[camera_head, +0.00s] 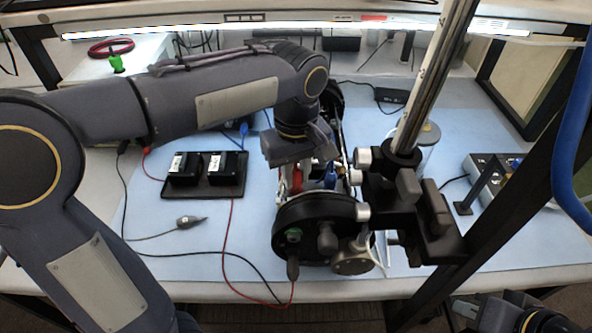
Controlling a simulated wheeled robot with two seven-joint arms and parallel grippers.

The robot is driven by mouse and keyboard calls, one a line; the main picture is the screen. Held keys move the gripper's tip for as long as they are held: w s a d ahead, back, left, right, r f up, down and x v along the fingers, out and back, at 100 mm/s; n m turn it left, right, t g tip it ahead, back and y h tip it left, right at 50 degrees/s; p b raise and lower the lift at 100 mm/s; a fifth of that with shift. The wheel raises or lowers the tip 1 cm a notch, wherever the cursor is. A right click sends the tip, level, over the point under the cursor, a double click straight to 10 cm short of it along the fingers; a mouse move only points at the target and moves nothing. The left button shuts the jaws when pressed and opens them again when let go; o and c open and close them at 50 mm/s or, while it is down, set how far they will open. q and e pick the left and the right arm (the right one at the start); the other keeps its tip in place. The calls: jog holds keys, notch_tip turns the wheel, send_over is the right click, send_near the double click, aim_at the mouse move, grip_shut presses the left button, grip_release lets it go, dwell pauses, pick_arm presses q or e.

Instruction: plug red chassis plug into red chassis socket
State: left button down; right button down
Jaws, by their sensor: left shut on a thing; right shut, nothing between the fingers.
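My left gripper (296,165) reaches in from the left over the middle of the black cylinder chassis and points down. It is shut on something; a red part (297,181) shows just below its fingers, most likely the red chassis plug. The gripper hides much of it, and I cannot tell whether it sits in the socket. I cannot make out the red chassis socket separately. The chassis lies on the blue mat, its black end plate (343,212) facing me. My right gripper (466,309) is at the bottom right corner, shut and empty, away from the chassis.
A black stand with a metal pole (424,85) rises just right of the chassis. Black boxes on a plate (205,188) stand left, with red and black cables crossing the blue mat (180,255). A grey instrument (490,165) stands at the right behind a black frame post.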

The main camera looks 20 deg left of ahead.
pick_arm(q)
jog(key=shift+f, duration=0.4)
jog(key=c, duration=1.2)
grip_release()
jog(key=shift+r, duration=0.1)
notch_tip(320, 180, up, 8)
jog(key=shift+f, duration=0.15)
